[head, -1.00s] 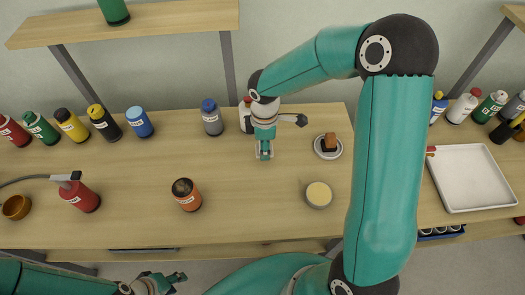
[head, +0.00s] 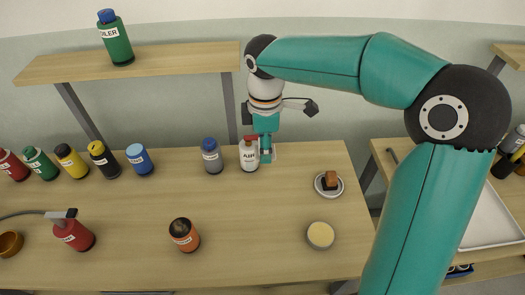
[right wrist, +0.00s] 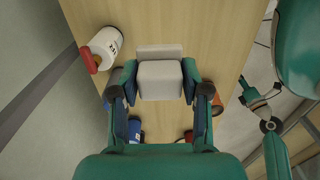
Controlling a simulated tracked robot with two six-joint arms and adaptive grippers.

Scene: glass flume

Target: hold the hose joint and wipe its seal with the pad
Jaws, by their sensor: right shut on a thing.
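My right gripper (head: 266,157) is over the back part of the bench, just right of the white bottle labelled AIR (head: 249,157). In the right wrist view it is shut on a pale grey block (right wrist: 160,80) with a flat plate behind it. I cannot tell whether this block is the pad. A grey hose (head: 30,213) comes in from the left; its dark end piece (head: 62,213) is by the red bottle (head: 75,234). A brown-and-black block (head: 330,176) sits on a small white dish (head: 328,190). My left gripper (right wrist: 265,112) shows small in the right wrist view; its jaws are unclear.
Several bottles stand along the back left, with a blue-capped grey one (head: 212,156) beside the white one. An orange bottle (head: 184,235) and a round tin (head: 320,235) stand nearer. A shelf (head: 180,62) with a green bottle (head: 116,38) is above. The bench middle is clear.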

